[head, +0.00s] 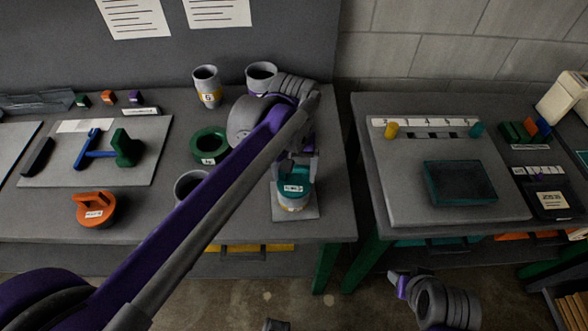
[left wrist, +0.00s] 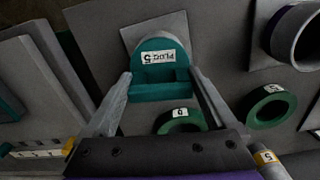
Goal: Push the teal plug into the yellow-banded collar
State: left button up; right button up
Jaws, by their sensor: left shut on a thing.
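The teal plug (head: 295,188) with a white label is held in my left gripper (head: 297,163). In the left wrist view the plug (left wrist: 160,48) reads "PLUG 5", and both fingers stand on either side of its teal bar.
An orange round part (head: 95,208) lies front left. A gap separates this bench from the right one, which holds a dark teal tray (head: 460,184).

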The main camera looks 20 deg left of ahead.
pick_arm(q)
jog(key=o, duration=1.3)
notch_tip(320, 180, up, 11)
jog(key=shift+f+p, duration=0.1)
jog(key=shift+p, duration=0.4)
jog(key=s+a+f+t, duration=0.1)
jog(key=s+a+f, duration=0.1)
jog(key=s+f, duration=0.2)
jog(key=s+a+f+m+t+p, duration=0.1)
jog(key=s+a+f+t, duration=0.1)
jog(key=s+f, duration=0.3)
jog(key=s+a+f+m+t+p, duration=0.1)
jog(key=s+a+f+t, duration=0.1)
jog(key=s+f, duration=0.3)
jog(key=shift+s+a+f, duration=0.1)
jog(key=shift+a+f, duration=0.2)
jog(key=shift+f, duration=0.6)
